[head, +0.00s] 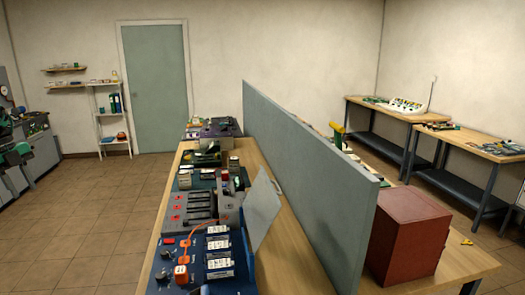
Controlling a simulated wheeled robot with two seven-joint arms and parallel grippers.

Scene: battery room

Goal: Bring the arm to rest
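Neither of my arms shows clearly in the head view. My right gripper is out of view. The workbench (285,270) runs away from me. On it lie a blue board (190,272) with several battery cells and an orange cable (187,243), and a grey unit (190,209) with slots behind it.
A tall grey divider (310,165) runs along the bench's right side, with a tilted grey panel (262,210) before it. A red cabinet (408,235) stands beyond. Side tables (380,108) line the right wall. The tiled floor (90,220) at left is clear.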

